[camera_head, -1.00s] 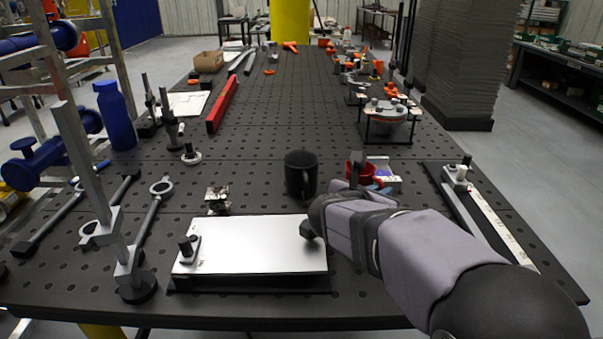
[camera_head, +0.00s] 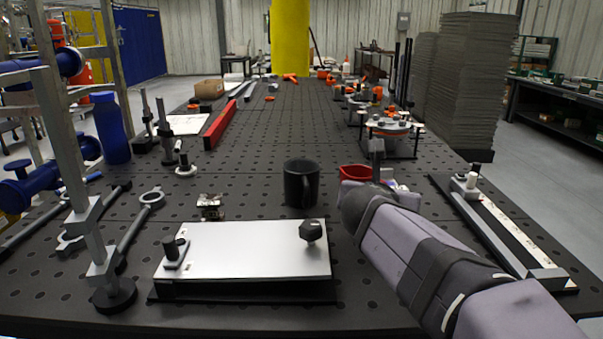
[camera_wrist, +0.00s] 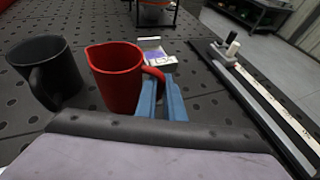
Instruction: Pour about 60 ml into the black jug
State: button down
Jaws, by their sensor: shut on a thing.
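The black jug (camera_head: 301,183) stands upright on the dark perforated table, handle towards me. It also shows at the left of the wrist view (camera_wrist: 48,66). A red jug (camera_head: 354,172) is just right of it, partly hidden by my arm in the head view. In the wrist view the red jug (camera_wrist: 115,80) is near upright, its spout pointing left towards the black jug, with a gap between them. My gripper (camera_wrist: 163,92) has its blue fingers shut on the red jug's handle at the right. I cannot see liquid in either jug, or tell if the red jug is clear of the table.
A silver plate fixture (camera_head: 245,250) with a black knob lies in front of the black jug. A small metal part (camera_head: 210,206) is left of it. A white and purple box (camera_wrist: 153,52) is behind the red jug. A long rail (camera_head: 500,225) is at right.

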jog(key=shift+r, duration=0.1)
jog(key=r+p, duration=0.1)
jog(key=p, duration=0.1)
jog(key=w+a+r+n+h+p, duration=0.1)
jog(key=p, duration=0.2)
jog(key=shift+a+r+n+g, duration=0.2)
jog(key=shift+r+n+g, duration=0.1)
jog(key=shift+r, duration=0.1)
jog(key=r+p, duration=0.1)
jog(key=p, duration=0.1)
jog(key=a+n+p, duration=0.1)
jog(key=shift+w+a+r+g+h+p, duration=0.15)
jog(key=shift+w+r+g+h+p, duration=0.15)
jog(key=shift+w+r+p, duration=0.1)
jog(key=w+a+r+n+g+h+p, duration=0.1)
jog(key=a+r+n+p, duration=0.3)
jog(key=p, duration=0.4)
jog(key=shift+w+r+g+h, duration=0.3)
jog(key=shift+w+h, duration=0.45)
jog(key=shift+h, duration=0.15)
jog(key=shift+w+a+r+p, duration=0.1)
jog(key=shift+r+p, duration=0.15)
jog(key=shift+p, duration=0.35)
